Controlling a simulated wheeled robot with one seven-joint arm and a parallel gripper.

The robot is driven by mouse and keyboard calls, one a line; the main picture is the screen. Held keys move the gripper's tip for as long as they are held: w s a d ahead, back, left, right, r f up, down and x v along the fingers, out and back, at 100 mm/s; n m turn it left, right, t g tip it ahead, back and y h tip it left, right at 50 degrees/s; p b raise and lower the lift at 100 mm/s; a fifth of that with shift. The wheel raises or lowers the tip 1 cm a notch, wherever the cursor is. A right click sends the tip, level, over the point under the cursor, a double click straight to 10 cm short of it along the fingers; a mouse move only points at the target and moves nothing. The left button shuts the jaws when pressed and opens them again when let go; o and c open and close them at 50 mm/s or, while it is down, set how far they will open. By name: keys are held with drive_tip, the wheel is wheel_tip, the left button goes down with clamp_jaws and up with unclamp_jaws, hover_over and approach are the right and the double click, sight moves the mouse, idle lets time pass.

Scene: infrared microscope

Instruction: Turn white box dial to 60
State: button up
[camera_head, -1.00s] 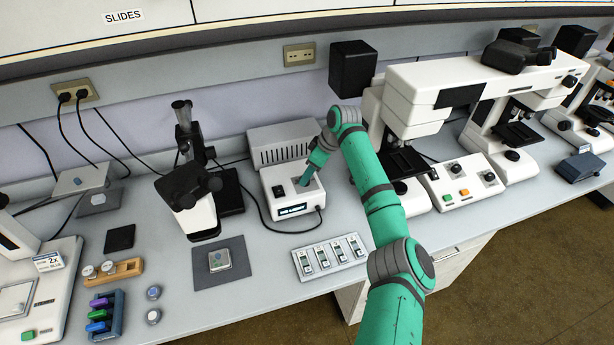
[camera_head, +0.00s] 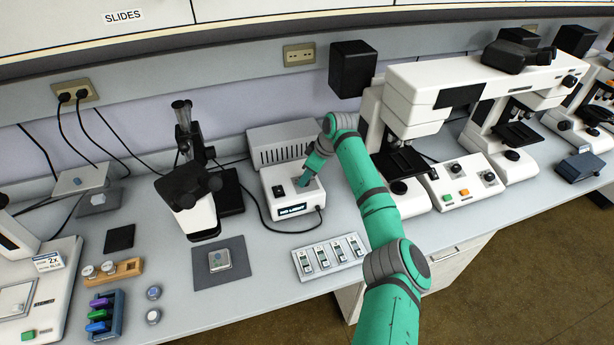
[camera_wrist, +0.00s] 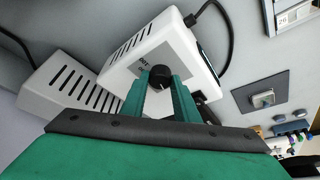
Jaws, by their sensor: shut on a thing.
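The white box (camera_head: 283,206) stands on the bench with a lit display and a black switch on it. It also shows in the wrist view (camera_wrist: 185,45). Its black dial (camera_wrist: 160,75) has a white pointer mark and sits between my gripper's fingertips in the wrist view. My gripper (camera_wrist: 161,84) is shut on the dial from both sides. In the head view my gripper (camera_head: 302,181) reaches the box top and hides the dial. The scale around the dial is only partly visible, and I cannot read the value.
A grey vented unit (camera_head: 280,143) stands behind the box. A black cable (camera_head: 300,231) curves in front of it. A slide tray (camera_head: 330,257) lies to the front right, a black-and-white microscope (camera_head: 195,205) stands left, and a larger microscope (camera_head: 410,120) stands right.

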drive_tip(key=shift+m, duration=0.3)
drive_tip(key=m, duration=0.2)
drive_tip(key=m+t, duration=0.1)
drive_tip(key=shift+s+a+m+t+h, duration=0.2)
drive_tip(key=shift+m+t+h, duration=0.1)
drive_tip(key=shift+m+h, duration=0.1)
drive_tip(key=m, duration=0.2)
drive_tip(key=m+h, duration=0.1)
drive_tip(key=m, duration=0.1)
drive_tip(key=shift+a+m+t+h, duration=0.1)
drive_tip(key=shift+m+t+h, duration=0.2)
drive_tip(key=shift+t, duration=0.1)
drive_tip(key=m+h, duration=0.2)
drive_tip(key=m, duration=0.3)
drive_tip(key=shift+a, duration=0.15)
drive_tip(key=shift+m+h, duration=0.7)
drive_tip(key=shift+m, duration=1)
drive_tip(key=shift+r, duration=0.1)
drive_tip(key=o, duration=1.1)
